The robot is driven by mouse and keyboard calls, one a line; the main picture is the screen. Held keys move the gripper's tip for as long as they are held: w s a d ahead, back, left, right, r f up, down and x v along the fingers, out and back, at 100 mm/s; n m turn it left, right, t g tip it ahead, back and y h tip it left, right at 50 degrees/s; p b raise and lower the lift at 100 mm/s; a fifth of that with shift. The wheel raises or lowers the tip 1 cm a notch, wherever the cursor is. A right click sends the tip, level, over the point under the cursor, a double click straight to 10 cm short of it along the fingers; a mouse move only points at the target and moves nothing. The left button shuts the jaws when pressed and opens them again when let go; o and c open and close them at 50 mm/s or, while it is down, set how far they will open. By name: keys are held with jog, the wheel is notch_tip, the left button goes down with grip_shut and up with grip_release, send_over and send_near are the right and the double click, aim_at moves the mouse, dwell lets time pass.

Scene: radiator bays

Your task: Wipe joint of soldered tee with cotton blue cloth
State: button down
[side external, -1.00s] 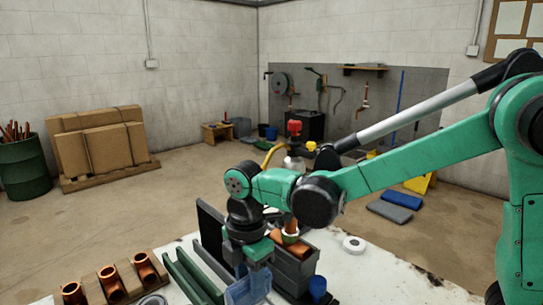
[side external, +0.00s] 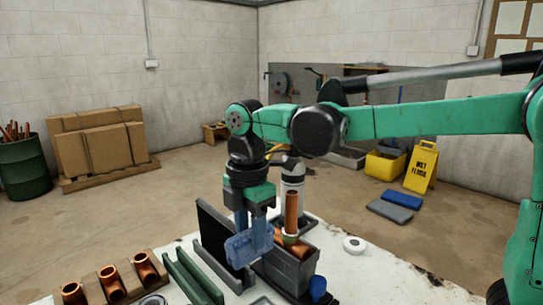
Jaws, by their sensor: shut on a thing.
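My gripper (side external: 251,221) points down, shut on the blue cloth (side external: 248,244), which hangs bunched below the fingers. The cloth is above the bench, just left of an upright copper pipe (side external: 291,209). The pipe has a pale greenish band (side external: 290,238) near its lower end and stands by a grey box-like holder. More copper (side external: 279,236) shows beside the band; this looks like the soldered tee, its lower part hidden by the holder. I cannot tell whether the cloth touches the copper.
A dark upright panel (side external: 222,238) and green rails (side external: 193,277) stand left of the grey holder (side external: 289,272). Copper fittings (side external: 109,281) sit in a wooden rack at front left. A white roll (side external: 354,245) and blue cup (side external: 317,289) are at right.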

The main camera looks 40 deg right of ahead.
aim_at(270, 224)
jog(key=r, duration=0.1)
jog(key=d+r, duration=0.1)
jog(key=r, duration=0.1)
jog(key=shift+d+f, duration=0.2)
jog(key=shift+f, duration=0.6)
jog(key=shift+d+f, duration=0.25)
jog(key=shift+f, duration=0.5)
jog(key=shift+d+f, duration=0.2)
jog(key=shift+f, duration=0.6)
jog(key=shift+d, duration=0.7)
jog(key=shift+s, duration=0.2)
jog(key=shift+s, duration=0.2)
jog(key=shift+w, duration=0.2)
jog(key=shift+w, duration=0.5)
jog(key=shift+s, duration=0.2)
